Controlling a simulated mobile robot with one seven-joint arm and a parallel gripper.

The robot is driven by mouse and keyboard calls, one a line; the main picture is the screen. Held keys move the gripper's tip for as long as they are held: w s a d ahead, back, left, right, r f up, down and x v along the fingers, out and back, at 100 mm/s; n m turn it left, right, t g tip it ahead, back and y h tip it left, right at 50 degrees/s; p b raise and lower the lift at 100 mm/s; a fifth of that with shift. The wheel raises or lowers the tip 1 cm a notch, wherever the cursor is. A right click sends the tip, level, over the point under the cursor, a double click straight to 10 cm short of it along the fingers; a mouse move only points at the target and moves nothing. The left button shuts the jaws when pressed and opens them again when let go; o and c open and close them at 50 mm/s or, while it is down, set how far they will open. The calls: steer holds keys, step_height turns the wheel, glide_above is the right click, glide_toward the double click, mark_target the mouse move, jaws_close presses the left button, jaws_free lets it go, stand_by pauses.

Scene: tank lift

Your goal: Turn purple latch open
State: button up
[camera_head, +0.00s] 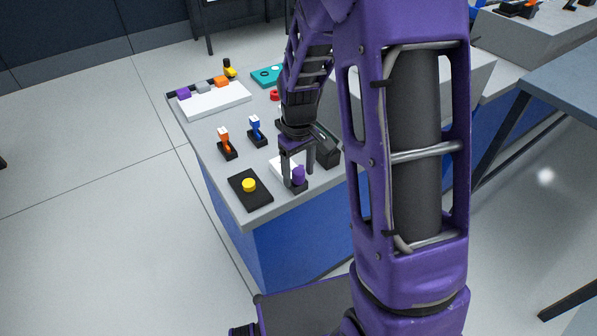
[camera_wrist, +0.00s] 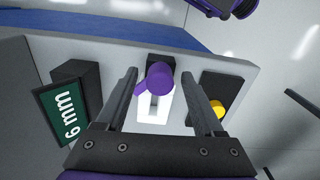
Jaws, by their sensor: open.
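The purple latch (camera_head: 299,175) stands on a small dark base near the front corner of the grey table (camera_head: 262,208). In the wrist view the latch (camera_wrist: 159,77) has a round purple top with a short arm pointing toward the lower left. My gripper (camera_head: 298,180) points down at the latch. In the wrist view its two fingers (camera_wrist: 158,75) are apart, one on each side of the latch, with gaps visible between the fingers and the purple top. A white piece lies below the latch in that view. The exact height of the fingertips is unclear.
A yellow button (camera_head: 249,185) on a black plate sits beside the latch. Orange (camera_head: 224,138) and blue (camera_head: 255,125) switches stand farther back. A white tray (camera_head: 214,101) lies behind them.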

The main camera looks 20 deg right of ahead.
jaws_close()
stand_by(0.4)
steer(key=shift+w+m, duration=0.1)
steer(key=shift+m, duration=0.8)
steer(key=shift+r+m+p, duration=0.1)
steer(key=shift+m+p, duration=0.55)
steer(key=shift+m, duration=1.15)
steer(key=shift+m+p, duration=0.35)
steer(key=shift+m, duration=1.85)
jaws_free()
